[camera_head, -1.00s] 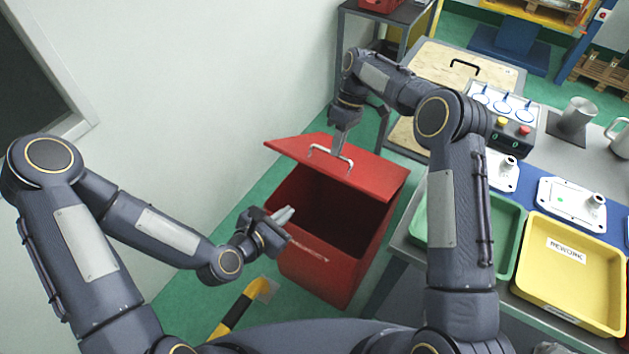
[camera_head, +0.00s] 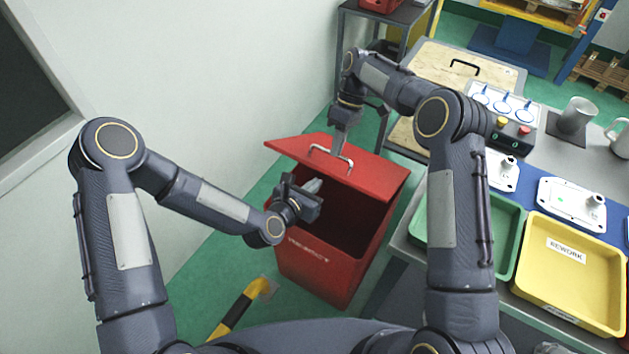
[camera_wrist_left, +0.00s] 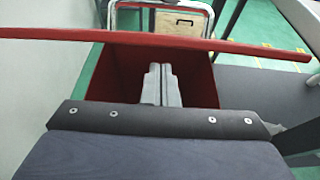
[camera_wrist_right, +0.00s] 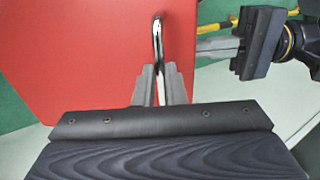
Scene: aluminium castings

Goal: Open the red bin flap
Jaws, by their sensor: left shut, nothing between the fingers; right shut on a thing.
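The red bin (camera_head: 318,268) stands on the floor with its mouth partly uncovered toward me. Its red flap (camera_head: 376,177) is raised at the near side and tilted, and carries a metal bar handle (camera_head: 318,150). My right gripper (camera_head: 340,152) is shut on the handle; the right wrist view shows its fingers around the handle (camera_wrist_right: 157,50) on the red flap (camera_wrist_right: 80,60). My left gripper (camera_head: 313,186) is shut and empty over the bin's mouth, below the raised flap. In the left wrist view its closed fingers (camera_wrist_left: 160,80) point into the bin under the flap's edge (camera_wrist_left: 200,42).
A pale wall is close on the left of the bin. To the right, a workbench holds a green tray (camera_head: 507,235) and a yellow rework tray (camera_head: 563,303). A yellow-black bar (camera_head: 236,310) lies near the floor in front of the bin.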

